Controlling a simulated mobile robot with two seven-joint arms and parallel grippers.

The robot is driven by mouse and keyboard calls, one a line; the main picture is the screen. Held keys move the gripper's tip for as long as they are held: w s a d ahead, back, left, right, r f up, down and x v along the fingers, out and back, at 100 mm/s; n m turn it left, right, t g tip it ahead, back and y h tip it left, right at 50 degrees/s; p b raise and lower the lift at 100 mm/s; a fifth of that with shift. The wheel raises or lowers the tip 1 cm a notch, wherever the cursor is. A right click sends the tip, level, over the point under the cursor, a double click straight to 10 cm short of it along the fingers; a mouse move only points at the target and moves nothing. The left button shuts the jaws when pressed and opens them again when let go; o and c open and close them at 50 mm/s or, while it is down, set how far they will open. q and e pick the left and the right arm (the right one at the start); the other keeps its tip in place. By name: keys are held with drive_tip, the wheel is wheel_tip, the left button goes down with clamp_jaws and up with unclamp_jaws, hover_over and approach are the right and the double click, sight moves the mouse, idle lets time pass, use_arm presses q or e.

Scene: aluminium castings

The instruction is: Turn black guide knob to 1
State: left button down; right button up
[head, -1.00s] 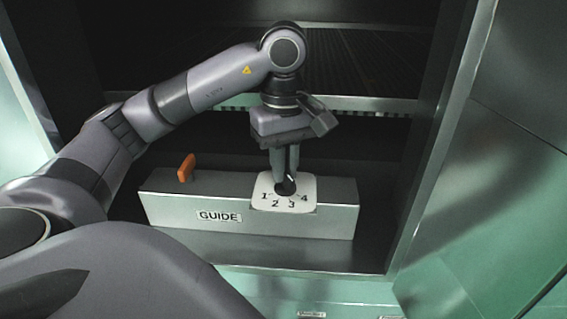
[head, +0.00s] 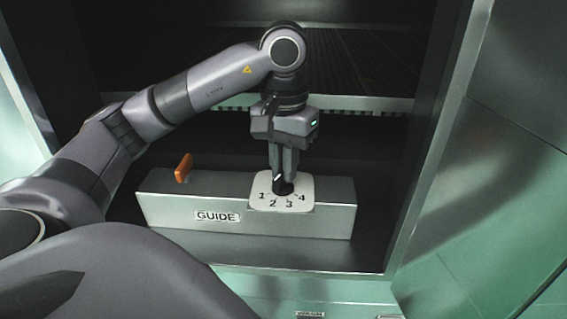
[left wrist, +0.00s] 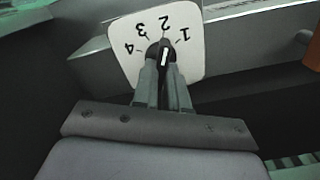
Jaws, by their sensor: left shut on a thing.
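The black guide knob (head: 282,188) stands on a white dial plate (head: 305,185) marked 1 to 4, on a metal box labelled GUIDE (head: 217,216). My left gripper (head: 283,178) points down and is shut on the knob, its fingers on either side. In the left wrist view the knob (left wrist: 154,52) sits between the fingers of the left gripper (left wrist: 163,62). Its white line aims roughly towards the 2, on the 1–2 side of the dial (left wrist: 190,58). The fingers hide part of the knob. My right gripper is not in view.
An orange lever (head: 184,168) stands up from the box's left part. The box sits inside a dark recess with a metal frame (head: 440,150) on the right. A slatted shelf (head: 350,102) lies behind and above the gripper.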

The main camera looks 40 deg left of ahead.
use_arm(q)
drive_tip(key=m, duration=0.3)
drive_tip(key=shift+m, duration=0.3)
drive_tip(key=shift+d+m, duration=0.15)
drive_tip(key=shift+m, duration=1.55)
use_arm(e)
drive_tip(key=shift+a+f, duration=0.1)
use_arm(q)
drive_tip(key=c, duration=1.2)
unclamp_jaws()
drive_tip(key=shift+o, duration=0.2)
wheel_tip(320, 180, up, 7)
drive_tip(key=p, duration=0.3)
drive_tip(key=shift+f, duration=0.2)
drive_tip(key=shift+r, duration=0.3)
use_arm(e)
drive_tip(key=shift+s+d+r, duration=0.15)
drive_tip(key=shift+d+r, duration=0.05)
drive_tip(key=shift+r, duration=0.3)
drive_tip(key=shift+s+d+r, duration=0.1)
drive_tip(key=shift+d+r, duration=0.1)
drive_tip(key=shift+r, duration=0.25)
